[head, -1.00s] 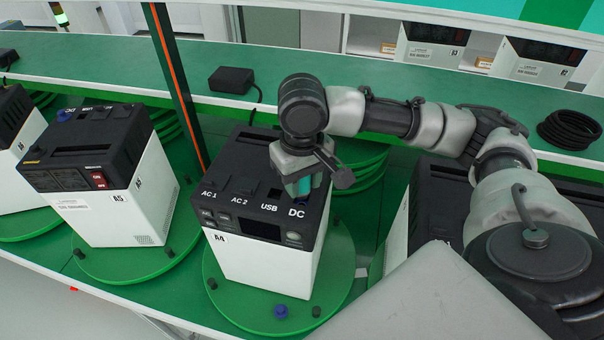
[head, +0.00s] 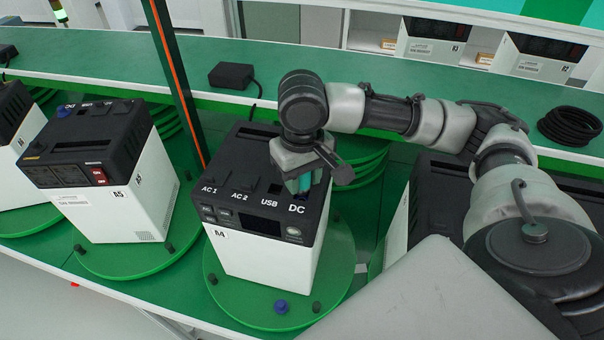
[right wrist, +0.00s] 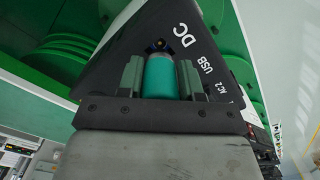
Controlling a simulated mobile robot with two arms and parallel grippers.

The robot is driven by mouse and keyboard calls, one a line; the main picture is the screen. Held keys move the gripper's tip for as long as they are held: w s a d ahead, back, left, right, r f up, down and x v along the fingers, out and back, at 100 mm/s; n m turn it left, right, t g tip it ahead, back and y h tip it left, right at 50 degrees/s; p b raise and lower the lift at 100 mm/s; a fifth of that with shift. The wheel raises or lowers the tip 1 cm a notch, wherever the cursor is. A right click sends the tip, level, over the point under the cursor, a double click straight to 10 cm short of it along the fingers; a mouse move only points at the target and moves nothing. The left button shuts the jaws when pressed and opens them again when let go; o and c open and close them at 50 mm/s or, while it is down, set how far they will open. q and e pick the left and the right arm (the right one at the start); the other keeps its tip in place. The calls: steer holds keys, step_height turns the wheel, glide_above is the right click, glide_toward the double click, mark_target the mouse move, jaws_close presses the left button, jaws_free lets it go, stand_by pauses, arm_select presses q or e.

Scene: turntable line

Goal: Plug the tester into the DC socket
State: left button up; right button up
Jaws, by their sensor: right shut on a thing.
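The white power unit with a black top, marked A4 (head: 262,262), stands on a green round turntable (head: 235,305). Its top carries the labels AC 1, AC 2, USB and DC. My right gripper (head: 300,185) is above the DC end of the top, pointing down. It is shut on the teal tester (right wrist: 160,76), which sits between the two fingers in the right wrist view. The tester's far end is at the DC socket (right wrist: 158,45), close to the DC label. I cannot tell how deep it sits, since the gripper hides it in the head view. My left gripper is not in view.
Another unit, A5 (head: 140,205), stands on its own turntable to the left. A post with an orange stripe (head: 172,80) rises behind, between the units. A black adapter (head: 232,75) and a coiled black cable (head: 570,127) lie on the green bench behind.

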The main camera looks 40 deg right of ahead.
steer(key=shift+f, duration=1.15)
steer(key=o, duration=1.1)
steer(key=shift+c, duration=0.2)
step_height(320, 180, up, 11)
steer(key=shift+f+b, duration=0.1)
steer(key=shift+b, duration=0.6)
